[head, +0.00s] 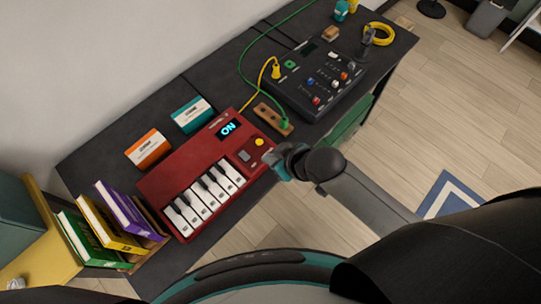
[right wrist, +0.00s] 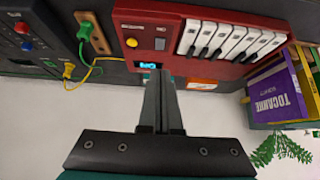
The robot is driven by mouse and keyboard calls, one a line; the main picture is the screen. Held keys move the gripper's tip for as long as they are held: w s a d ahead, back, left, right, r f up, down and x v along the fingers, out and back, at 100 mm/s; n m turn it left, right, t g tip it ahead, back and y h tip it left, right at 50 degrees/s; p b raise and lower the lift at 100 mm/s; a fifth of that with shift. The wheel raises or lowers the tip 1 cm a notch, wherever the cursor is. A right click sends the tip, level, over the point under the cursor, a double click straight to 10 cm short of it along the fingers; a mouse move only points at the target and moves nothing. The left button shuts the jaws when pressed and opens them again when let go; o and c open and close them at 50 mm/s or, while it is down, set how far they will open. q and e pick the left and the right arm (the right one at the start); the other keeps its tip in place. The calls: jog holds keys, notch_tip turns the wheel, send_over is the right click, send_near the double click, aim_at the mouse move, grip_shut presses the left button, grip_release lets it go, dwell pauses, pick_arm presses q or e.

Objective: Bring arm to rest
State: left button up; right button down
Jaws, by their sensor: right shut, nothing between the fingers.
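My right arm comes in from the lower right in the head view. Its gripper (head: 279,165) is at the front right end of a red keyboard (head: 155,185), by the yellow knob (head: 260,142). I cannot tell in the head view whether it touches the keyboard. In the right wrist view the two fingers (right wrist: 160,78) are together with nothing between them, in front of the keyboard (right wrist: 172,28). The keyboard's display (head: 228,128) reads ON. My left gripper is not in view.
A black mixer (head: 318,75) with coloured knobs stands behind right, with green and yellow cables. A wooden block (head: 268,116) holds a green plug. Books (head: 130,212) stand at the left end. Orange and teal boxes (head: 192,115) lie along the wall. Open floor (head: 400,150) lies right of the table.

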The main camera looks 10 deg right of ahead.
dwell(0.3)
jog(key=s+d+f+m+g+h+b, duration=0.1)
jog(key=s+d+f+b, duration=0.2)
jog(key=f, duration=0.6)
jog(key=s+d+f+m+h+b, duration=0.1)
jog(key=s+d+f+b, duration=0.15)
jog(key=f, duration=0.65)
jog(key=s+d+f+m+g+h+b, duration=0.1)
jog(key=s+d+f+b, duration=0.2)
jog(key=f, duration=0.5)
jog(key=s+d+f+m+g+b, duration=0.1)
jog(key=s+d+f+b, duration=0.1)
jog(key=s+f, duration=0.6)
jog(key=s+d+f+g+h+b, duration=0.1)
jog(key=s+f+b, duration=0.3)
jog(key=s+f, duration=0.5)
jog(key=s+d+g, duration=0.1)
jog(key=s, duration=0.3)
jog(key=shift+d+m+b, duration=0.3)
jog(key=shift+m, duration=0.1)
jog(key=shift+f, duration=0.1)
